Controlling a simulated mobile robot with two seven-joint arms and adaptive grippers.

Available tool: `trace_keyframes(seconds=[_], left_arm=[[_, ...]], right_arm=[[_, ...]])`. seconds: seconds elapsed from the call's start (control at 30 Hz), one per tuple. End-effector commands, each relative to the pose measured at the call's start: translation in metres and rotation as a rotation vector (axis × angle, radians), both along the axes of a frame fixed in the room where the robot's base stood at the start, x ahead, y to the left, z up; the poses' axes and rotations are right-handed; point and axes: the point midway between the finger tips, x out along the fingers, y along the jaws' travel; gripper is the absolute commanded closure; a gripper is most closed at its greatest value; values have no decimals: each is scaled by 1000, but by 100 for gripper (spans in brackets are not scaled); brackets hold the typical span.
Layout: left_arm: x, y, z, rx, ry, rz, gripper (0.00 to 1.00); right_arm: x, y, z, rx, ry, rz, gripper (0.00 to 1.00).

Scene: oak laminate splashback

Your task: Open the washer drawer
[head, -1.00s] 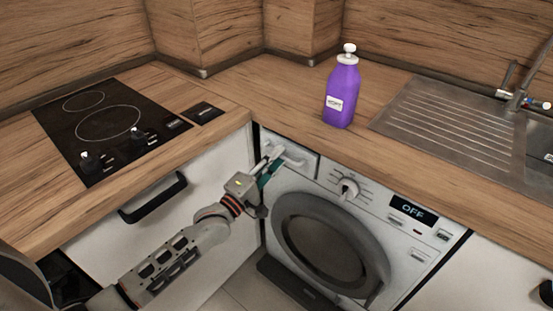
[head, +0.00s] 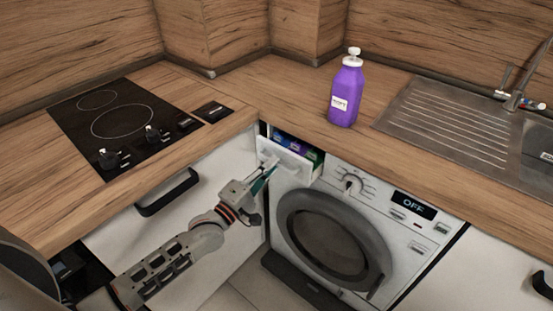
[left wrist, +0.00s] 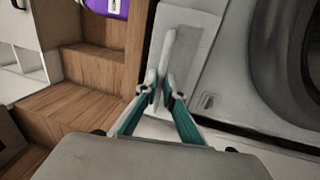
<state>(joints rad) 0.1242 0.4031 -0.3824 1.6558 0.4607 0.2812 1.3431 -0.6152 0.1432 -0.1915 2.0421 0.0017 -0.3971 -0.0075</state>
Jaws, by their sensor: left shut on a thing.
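The washer (head: 400,214) stands under the counter. Its drawer (head: 291,160), at the washer's upper left, is pulled partly out, and coloured compartments show inside it. My left gripper (head: 264,178) is at the drawer front. In the left wrist view the two teal fingers (left wrist: 160,98) are shut on the white drawer handle (left wrist: 166,60). The drawer front (left wrist: 190,50) shows beyond the handle in that view. My right gripper is not in view.
A purple bottle (head: 345,94) stands on the wooden counter above the washer. A black cooktop (head: 122,128) is at the left, over a white cabinet with a black handle (head: 168,194). A steel sink (head: 440,115) is at the right.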

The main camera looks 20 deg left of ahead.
Motion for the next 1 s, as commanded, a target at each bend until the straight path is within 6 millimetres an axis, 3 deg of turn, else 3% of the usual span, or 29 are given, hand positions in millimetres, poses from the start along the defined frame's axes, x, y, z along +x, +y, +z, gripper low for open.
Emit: trace_keyframes(seconds=[0.03, 0.3, 0.5, 0.7, 1.0], left_arm=[[-10, 4, 5, 3, -1, 0, 100], [-66, 24, 4, 3, 1, -2, 100], [-96, 35, 2, 2, 1, -1, 100], [-111, 40, 1, 1, 1, -1, 100], [-114, 42, 0, 1, 0, 0, 100]], right_arm=[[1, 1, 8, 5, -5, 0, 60], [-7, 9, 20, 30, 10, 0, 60], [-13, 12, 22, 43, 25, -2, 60], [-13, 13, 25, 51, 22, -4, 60], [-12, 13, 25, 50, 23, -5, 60]])
